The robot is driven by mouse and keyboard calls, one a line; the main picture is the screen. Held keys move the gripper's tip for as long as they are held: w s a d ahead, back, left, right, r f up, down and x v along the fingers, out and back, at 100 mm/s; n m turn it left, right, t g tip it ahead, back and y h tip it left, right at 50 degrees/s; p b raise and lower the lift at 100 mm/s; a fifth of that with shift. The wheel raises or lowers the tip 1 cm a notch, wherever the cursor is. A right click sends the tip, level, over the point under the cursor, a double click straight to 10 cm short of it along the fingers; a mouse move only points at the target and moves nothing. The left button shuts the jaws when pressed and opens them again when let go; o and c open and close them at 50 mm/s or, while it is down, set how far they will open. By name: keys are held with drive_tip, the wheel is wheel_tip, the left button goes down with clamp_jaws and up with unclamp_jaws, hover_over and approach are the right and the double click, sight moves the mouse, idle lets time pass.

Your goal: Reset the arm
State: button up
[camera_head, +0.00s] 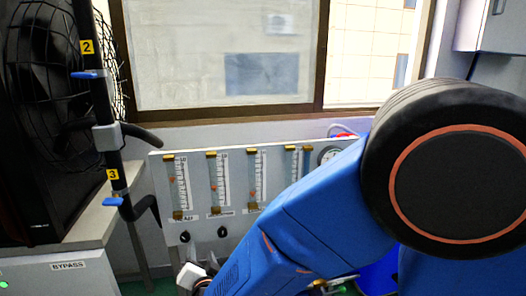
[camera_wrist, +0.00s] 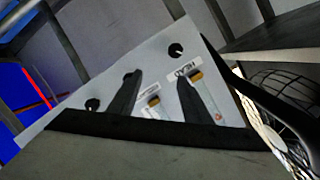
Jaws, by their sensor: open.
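My gripper (camera_wrist: 157,76) shows in the wrist view as two dark fingers standing apart, with nothing seen between them. It is in front of a light grey flowmeter panel (camera_wrist: 150,62), which looks tilted and upside down there. I cannot tell how far the fingertips are from the panel. In the head view my blue arm reaches down and left across the right part of the same panel (camera_head: 205,238).
A black pipe with blue valve handles (camera_head: 113,201) stands at the left, beside a caged fan (camera_head: 50,90). Below it is a grey cabinet marked BYPASS (camera_head: 68,266). A window (camera_head: 220,55) is behind the panel. A wall box (camera_head: 490,25) hangs at the upper right.

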drive_tip(key=d+r+n+g, duration=0.2)
drive_tip(key=d+r+g, duration=0.15)
drive_tip(key=d, duration=0.75)
drive_tip(key=d+r+n+g, duration=0.2)
drive_tip(key=d+r, duration=0.3)
drive_tip(key=d, duration=0.7)
drive_tip(key=s+d+f+g+h, duration=0.1)
drive_tip(key=s+d+g+h, duration=0.3)
drive_tip(key=s+d, duration=1.6)
drive_tip(key=d+h, duration=0.1)
drive_tip(key=d, duration=0.3)
drive_tip(key=shift+s+d+f, duration=0.25)
drive_tip(key=shift+s+d, duration=0.05)
drive_tip(key=shift+s, duration=0.05)
